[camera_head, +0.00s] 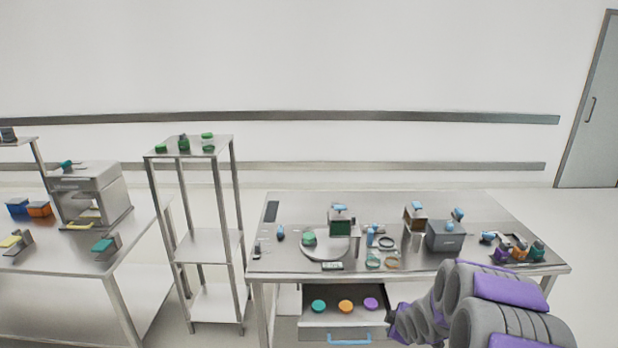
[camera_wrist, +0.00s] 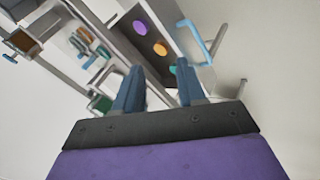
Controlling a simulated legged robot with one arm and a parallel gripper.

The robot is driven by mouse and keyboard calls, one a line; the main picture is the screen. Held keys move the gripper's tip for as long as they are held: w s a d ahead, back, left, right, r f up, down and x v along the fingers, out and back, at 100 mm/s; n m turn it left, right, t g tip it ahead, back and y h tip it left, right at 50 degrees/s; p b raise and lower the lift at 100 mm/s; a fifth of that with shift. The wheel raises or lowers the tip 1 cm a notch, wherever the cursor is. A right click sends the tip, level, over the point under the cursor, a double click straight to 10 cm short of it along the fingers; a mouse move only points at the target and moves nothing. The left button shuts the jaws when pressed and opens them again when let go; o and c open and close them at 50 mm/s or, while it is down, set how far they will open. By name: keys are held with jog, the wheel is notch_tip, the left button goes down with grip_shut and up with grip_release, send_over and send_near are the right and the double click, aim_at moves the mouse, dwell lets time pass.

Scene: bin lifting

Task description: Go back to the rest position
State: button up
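My gripper (camera_wrist: 160,70) shows in the wrist view with its two blue-grey fingers apart and nothing between them. It is open in front of the drawer (camera_wrist: 168,18), which is pulled out and also shows in the head view (camera_head: 330,329). In the head view my grey and purple arm reaches in from the lower right. Its front end is beside the drawer's right side, and the fingers cannot be made out there.
The drawer holds teal (camera_head: 318,306), orange (camera_head: 346,306) and purple (camera_head: 371,304) round pieces and has a blue handle (camera_head: 349,340). The metal table (camera_head: 300,208) above carries many small items. A shelf rack (camera_head: 210,246) and another table (camera_head: 60,257) stand left.

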jog(key=s+a+r+m+g+h, duration=0.1)
jog(key=s+a+r+m+g, duration=0.15)
jog(key=s+r, duration=0.5)
jog(key=s+a+r+m+g, duration=0.15)
jog(key=s+r+m, duration=0.25)
jog(key=s, duration=0.7)
jog(key=s+a+r+m+g, duration=0.2)
jog(key=s, duration=0.7)
jog(key=s+a+r+m+g, duration=0.1)
jog(key=s+a+r+m, duration=0.1)
jog(key=s, duration=0.7)
jog(key=s+a+r+m+g, duration=0.2)
jog(key=s+r, duration=0.1)
jog(key=s, duration=0.6)
jog(key=shift+a+g+y, duration=0.15)
jog(key=shift+g+y, duration=0.15)
jog(key=shift+y, duration=0.1)
